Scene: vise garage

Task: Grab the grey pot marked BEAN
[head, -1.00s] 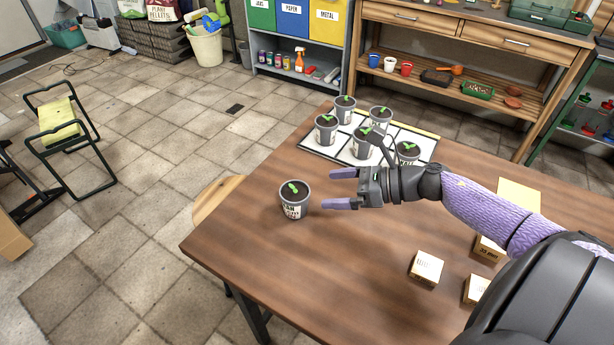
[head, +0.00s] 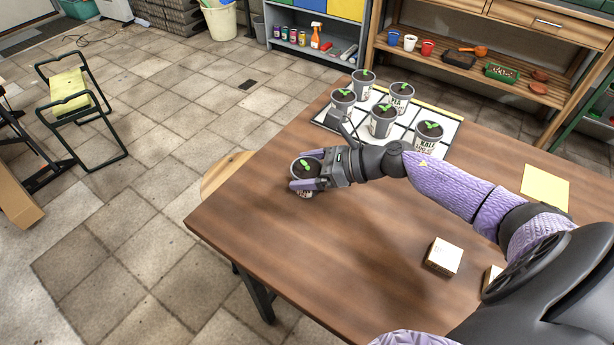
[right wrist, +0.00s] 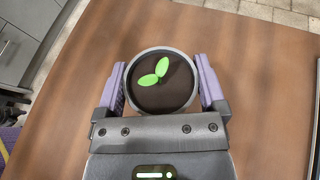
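The grey pot marked BEAN (head: 305,166) stands near the table's left edge, with dark soil and a green sprout.
Several similar potted sprouts stand on a white gridded mat (head: 457,122) at the table's back, one of them (head: 428,138) close behind my right forearm. A small box (head: 442,257) and a yellow sheet (head: 545,186) lie at right. The table's front left is clear.

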